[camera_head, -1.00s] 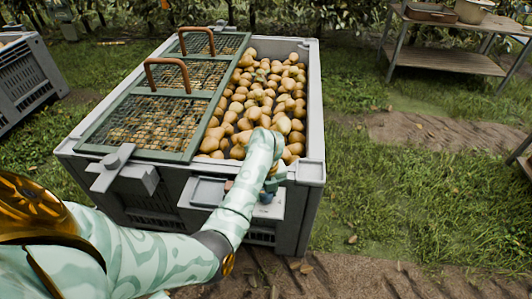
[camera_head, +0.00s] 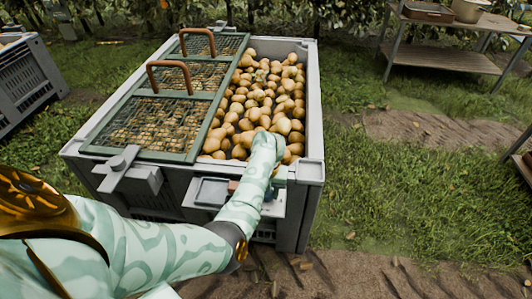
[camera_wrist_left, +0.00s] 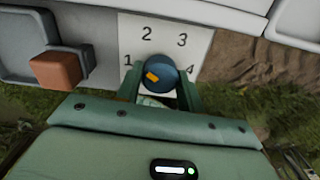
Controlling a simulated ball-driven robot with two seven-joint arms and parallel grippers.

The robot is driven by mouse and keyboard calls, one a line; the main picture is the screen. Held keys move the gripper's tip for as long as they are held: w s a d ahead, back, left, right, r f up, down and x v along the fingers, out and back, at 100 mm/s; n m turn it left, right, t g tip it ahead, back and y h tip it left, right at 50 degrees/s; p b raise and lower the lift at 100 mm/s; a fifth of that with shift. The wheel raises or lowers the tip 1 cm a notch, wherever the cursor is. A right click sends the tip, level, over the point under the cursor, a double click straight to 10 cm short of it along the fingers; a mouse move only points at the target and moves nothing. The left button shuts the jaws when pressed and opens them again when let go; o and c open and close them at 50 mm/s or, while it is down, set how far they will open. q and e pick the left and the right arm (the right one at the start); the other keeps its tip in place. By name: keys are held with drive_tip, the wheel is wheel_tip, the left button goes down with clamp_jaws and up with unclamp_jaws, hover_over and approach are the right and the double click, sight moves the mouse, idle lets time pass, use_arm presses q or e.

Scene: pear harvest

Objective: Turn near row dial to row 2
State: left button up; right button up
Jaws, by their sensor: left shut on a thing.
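The dial (camera_wrist_left: 160,72) is a round blue knob with an orange mark, on a white plate (camera_wrist_left: 192,24) numbered 1 to 4. The mark is on the left side of the knob, toward the 1. My left gripper (camera_wrist_left: 160,84) has its green fingers on either side of the dial and is shut on it. In the camera_head view, my left gripper (camera_head: 270,186) is at the front of the pear bin (camera_head: 306,215), and my forearm largely hides the dial. My right gripper is not in view.
The bin holds many pears (camera_head: 262,100) beside green mesh lids (camera_head: 160,122) with brown handles. A brown block (camera_wrist_left: 57,70) sits on a grey tray left of the dial.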

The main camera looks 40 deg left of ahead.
use_arm(q)
drive_tip(key=shift+d+r+m, duration=0.1)
drive_tip(key=shift+m, duration=0.5)
drive_tip(key=shift+m+p, duration=0.5)
drive_tip(key=shift+m, duration=0.3)
drive_tip(key=shift+m+p, duration=0.5)
drive_tip(key=shift+m, duration=0.9)
drive_tip(key=shift+f, duration=0.2)
drive_tip(key=o, duration=1)
drive_tip(key=shift+r, duration=0.1)
